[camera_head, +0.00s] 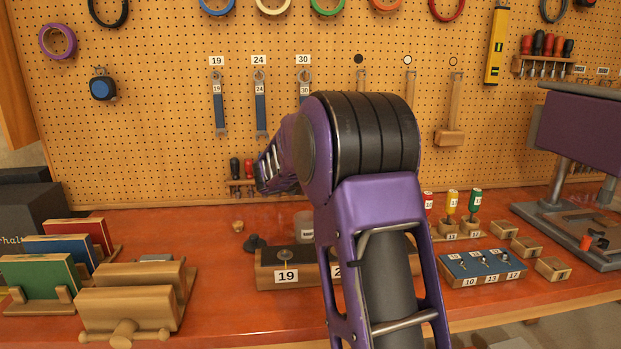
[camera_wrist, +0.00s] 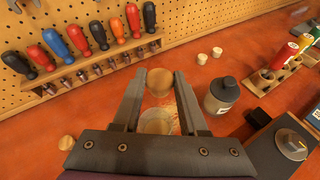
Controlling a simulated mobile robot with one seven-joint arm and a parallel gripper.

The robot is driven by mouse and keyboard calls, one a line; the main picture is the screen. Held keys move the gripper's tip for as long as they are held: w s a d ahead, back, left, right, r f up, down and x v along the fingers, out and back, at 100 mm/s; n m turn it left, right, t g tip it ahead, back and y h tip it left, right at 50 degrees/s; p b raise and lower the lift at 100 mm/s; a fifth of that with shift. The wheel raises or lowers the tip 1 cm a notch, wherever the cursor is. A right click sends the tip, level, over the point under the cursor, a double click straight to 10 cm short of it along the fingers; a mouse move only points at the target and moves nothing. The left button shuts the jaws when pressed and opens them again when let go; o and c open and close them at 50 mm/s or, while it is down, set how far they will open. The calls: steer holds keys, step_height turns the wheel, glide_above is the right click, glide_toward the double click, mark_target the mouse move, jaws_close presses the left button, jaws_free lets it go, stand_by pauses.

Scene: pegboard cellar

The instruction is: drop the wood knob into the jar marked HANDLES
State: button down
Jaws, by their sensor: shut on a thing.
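My gripper (camera_wrist: 158,78) is shut on the wood knob (camera_wrist: 159,82), a round light-brown piece held between its fingertips in the wrist view. A clear jar (camera_wrist: 157,122) shows between the fingers, just below the knob in the picture; the hand hides part of it. I cannot tell the height of the knob over the jar, and no HANDLES label is readable. In the head view a pale translucent jar (camera_head: 304,226) stands behind the wooden block, partly hidden by my arm. My fingertips and the held knob are hidden there.
Small wooden pieces (camera_wrist: 202,58) lie on the red bench, and another (camera_wrist: 67,142) is at left. A screwdriver rack (camera_wrist: 85,65) lines the pegboard. A wooden block marked 19 (camera_head: 265,280) stands in front.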

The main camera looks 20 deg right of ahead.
step_height(320, 180, down, 5)
steer(key=b, duration=0.3)
steer(key=shift+r, duration=0.2)
steer(key=shift+c, duration=1.8)
jaws_free()
steer(key=p+v, duration=0.1)
steer(key=v, duration=1.6)
steer(key=shift+s, duration=0.2)
steer(key=shift+a+r, duration=0.1)
